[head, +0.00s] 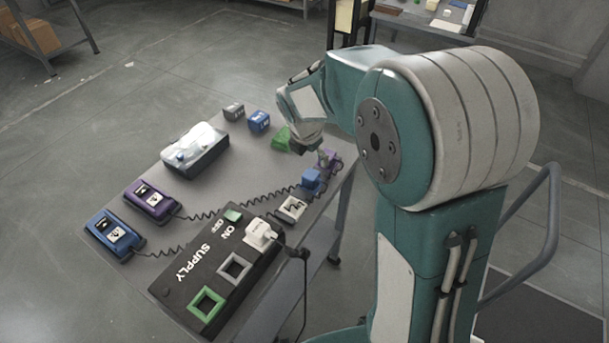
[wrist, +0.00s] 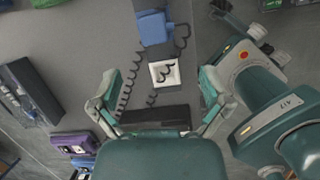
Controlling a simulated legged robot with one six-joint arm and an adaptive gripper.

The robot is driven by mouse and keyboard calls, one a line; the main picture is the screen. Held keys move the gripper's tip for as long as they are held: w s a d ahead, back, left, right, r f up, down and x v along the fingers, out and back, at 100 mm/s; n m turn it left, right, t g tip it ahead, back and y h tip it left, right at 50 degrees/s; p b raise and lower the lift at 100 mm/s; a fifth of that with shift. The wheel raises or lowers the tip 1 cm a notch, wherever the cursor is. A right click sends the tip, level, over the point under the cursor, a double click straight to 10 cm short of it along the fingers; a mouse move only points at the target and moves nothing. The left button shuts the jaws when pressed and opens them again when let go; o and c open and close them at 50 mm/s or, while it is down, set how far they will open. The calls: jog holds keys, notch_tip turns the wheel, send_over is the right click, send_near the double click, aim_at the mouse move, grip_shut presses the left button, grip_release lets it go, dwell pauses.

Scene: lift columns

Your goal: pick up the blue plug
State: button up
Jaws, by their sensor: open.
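The blue plug (head: 312,179) stands near the right edge of the table, with a dark coiled cord running from it. In the wrist view the blue plug (wrist: 153,27) is at the top, beyond my fingertips and roughly between their lines. My gripper (head: 311,150) is above the table's far right part, close to the plug in the picture. In the wrist view my gripper (wrist: 158,76) is open, its two fingers wide apart with nothing held. The exact height over the table is hard to tell.
A white square (head: 291,208) with a dark mark lies beside the blue plug, and a purple plug (head: 332,160) is behind it. The black supply box (head: 221,270) holds a white plug (head: 260,233). Blue (head: 115,236) and purple (head: 150,202) devices sit left. Coiled cords cross the table.

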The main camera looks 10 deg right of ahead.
aim_at(311, 174)
jog(key=shift+w+a+f+n, duration=0.2)
jog(key=shift+w+f+n, duration=0.25)
jog(key=shift+w+a+f+n, duration=0.15)
jog(key=shift+w+f+n, duration=0.25)
jog(key=shift+f+n, duration=0.05)
jog(key=shift+w+f, duration=0.1)
jog(key=shift+f, duration=0.2)
jog(key=x, duration=1)
jog(key=shift+s+f, duration=0.25)
jog(key=shift+s, duration=0.1)
jog(key=c, duration=1.2)
